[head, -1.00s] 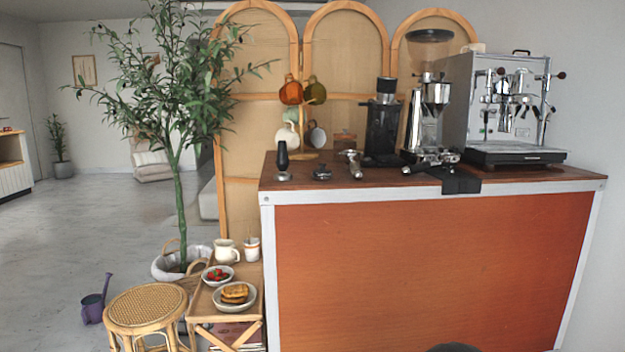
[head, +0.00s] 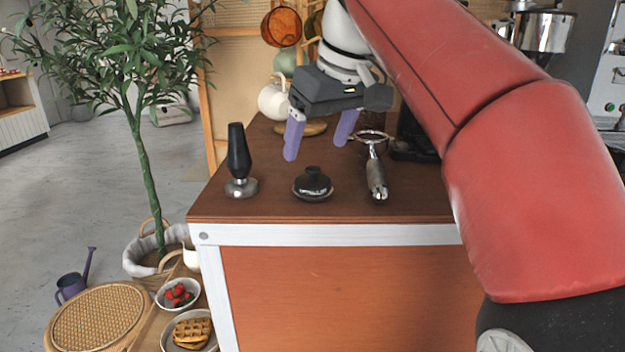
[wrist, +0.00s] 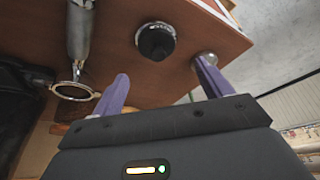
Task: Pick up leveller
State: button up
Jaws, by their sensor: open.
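The leveller (head: 313,184), a low black disc with a knob on top and a metal rim, sits on the wooden counter top near its front edge. It also shows in the wrist view (wrist: 156,41), at top centre. My gripper (head: 316,150) is open and empty, its two purple fingers pointing down above and a little behind the leveller, not touching it. In the wrist view, the leveller appears beyond the open fingers (wrist: 161,72), between them from side to side.
A tamper (head: 239,165) with a tall black handle stands left of the leveller. A portafilter (head: 376,172) lies to its right. A cream mug (head: 274,101) and an amber cup (head: 281,26) hang behind my gripper. The counter's front strip (head: 340,207) is clear.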

aim_at(313, 167)
jog(key=x, duration=0.3)
jog(key=b+x, duration=0.1)
jog(key=x, duration=0.2)
jog(key=shift+d+f, duration=0.15)
jog(key=shift+d, duration=0.05)
jog(key=c, duration=1.2)
